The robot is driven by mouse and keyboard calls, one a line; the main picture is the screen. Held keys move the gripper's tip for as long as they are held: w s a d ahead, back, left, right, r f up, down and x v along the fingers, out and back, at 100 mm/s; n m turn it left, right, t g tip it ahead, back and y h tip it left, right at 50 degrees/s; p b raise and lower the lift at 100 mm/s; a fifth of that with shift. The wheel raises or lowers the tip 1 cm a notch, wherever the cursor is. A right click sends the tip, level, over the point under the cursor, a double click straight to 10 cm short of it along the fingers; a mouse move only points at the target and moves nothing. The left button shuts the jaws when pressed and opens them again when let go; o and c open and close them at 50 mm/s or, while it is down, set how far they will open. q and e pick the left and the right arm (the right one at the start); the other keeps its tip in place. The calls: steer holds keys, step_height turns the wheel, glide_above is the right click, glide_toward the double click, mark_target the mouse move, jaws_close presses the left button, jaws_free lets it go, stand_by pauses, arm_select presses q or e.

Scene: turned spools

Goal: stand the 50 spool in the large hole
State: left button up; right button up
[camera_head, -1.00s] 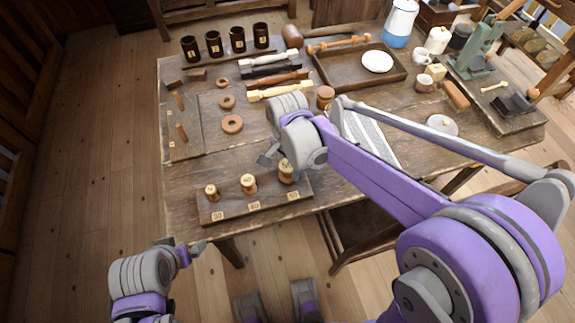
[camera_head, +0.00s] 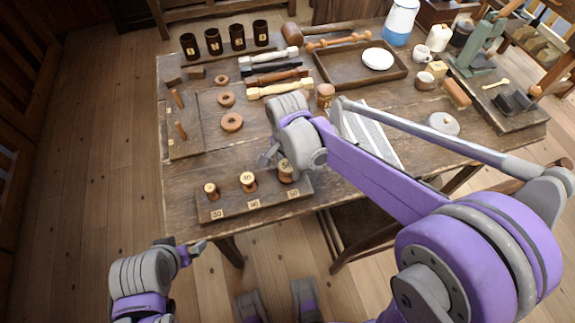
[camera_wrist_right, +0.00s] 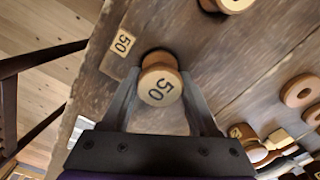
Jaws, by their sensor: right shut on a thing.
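The 50 spool (camera_head: 286,171) is light wood with a 50 on its top. It stands upright at the right end of the dark board (camera_head: 235,208), behind the 50 label. In the right wrist view the 50 spool (camera_wrist_right: 160,84) is between the fingers of my right gripper (camera_wrist_right: 160,100), which is shut on it. In the head view my right gripper (camera_head: 277,160) partly shows at the spool; the arm comes from the right. The spool's foot and the hole under it are hidden. My left gripper (camera_head: 198,247) is near the table's front left edge, empty; its finger gap is unclear.
The 40 spool (camera_head: 248,181) and a smaller spool (camera_head: 211,190) stand on the same board to the left. Wooden rings (camera_head: 232,122), dark numbered cups (camera_head: 213,41) and a tray (camera_head: 332,82) lie farther back. Some bare tabletop lies behind the board.

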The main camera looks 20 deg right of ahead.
steer(key=shift+f, duration=0.35)
stand_by(0.5)
steer(key=o, duration=1.4)
steer(key=shift+o, duration=0.5)
steer(key=shift+r, duration=0.15)
steer(key=shift+r+p, duration=1.8)
steer(key=shift+r, duration=0.85)
steer(key=shift+r+p, duration=1.5)
steer(key=shift+r, duration=0.8)
steer(key=shift+f, duration=0.1)
